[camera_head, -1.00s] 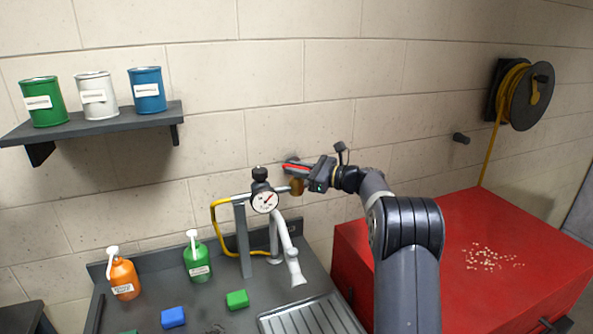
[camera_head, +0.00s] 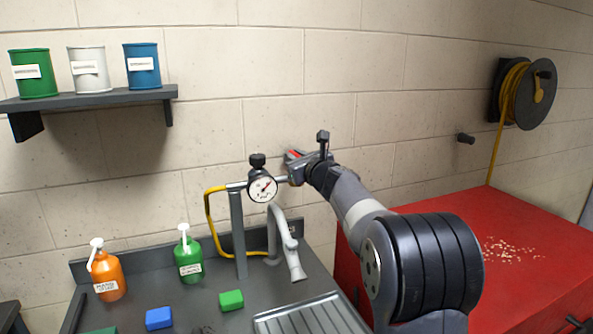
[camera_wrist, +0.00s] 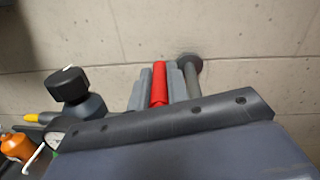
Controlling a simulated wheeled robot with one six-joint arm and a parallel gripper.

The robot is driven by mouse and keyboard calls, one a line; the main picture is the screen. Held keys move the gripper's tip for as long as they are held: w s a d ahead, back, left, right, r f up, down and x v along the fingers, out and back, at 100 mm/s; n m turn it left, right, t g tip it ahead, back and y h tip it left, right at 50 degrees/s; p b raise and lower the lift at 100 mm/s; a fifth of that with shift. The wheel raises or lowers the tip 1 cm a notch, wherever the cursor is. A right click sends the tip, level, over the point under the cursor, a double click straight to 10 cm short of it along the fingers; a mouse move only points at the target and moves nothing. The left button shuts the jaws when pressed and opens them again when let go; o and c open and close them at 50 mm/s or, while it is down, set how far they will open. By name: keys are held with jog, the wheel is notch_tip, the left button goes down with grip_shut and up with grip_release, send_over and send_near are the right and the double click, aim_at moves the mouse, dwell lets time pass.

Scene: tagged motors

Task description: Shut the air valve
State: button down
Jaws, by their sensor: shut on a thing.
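The air valve's red lever (camera_head: 294,154) shows at the wall end of the pipe, right of the gauge. In the wrist view the red lever (camera_wrist: 159,85) lies between the two grey fingers of my gripper (camera_wrist: 158,88). In the head view my gripper (camera_head: 298,159) is closed around the lever, reaching in from the lower right. My gripper and wrist hide the valve body and most of the lever, so the lever's exact angle to the pipe cannot be told.
A round gauge (camera_head: 262,189) with a black knob (camera_head: 257,160) stands left of my gripper. Below are a grey tap (camera_head: 294,262), a green bottle (camera_head: 188,258) and an orange bottle (camera_head: 106,277). A red cabinet (camera_head: 440,222) stands at right. A shelf (camera_head: 85,98) holds cans.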

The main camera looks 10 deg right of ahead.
jog(key=shift+m+h+b, duration=0.5)
jog(key=shift+h+b, duration=0.05)
jog(key=shift+h, duration=0.35)
jog(key=c, duration=1.4)
grip_release()
jog(key=shift+o, duration=0.2)
jog(key=shift+s, duration=0.1)
jog(key=s+d+b, duration=0.2)
jog(key=s+b, duration=0.1)
jog(key=s, duration=0.7)
jog(key=shift+s, duration=0.25)
jog(key=shift+w, duration=0.1)
jog(key=w+p, duration=0.1)
jog(key=w, duration=0.2)
jog(key=w+a+p, duration=0.1)
jog(key=w, duration=0.3)
jog(key=w+a+p, duration=0.1)
jog(key=w, duration=0.2)
jog(key=shift+w, duration=0.3)
jog(key=shift+s, duration=0.1)
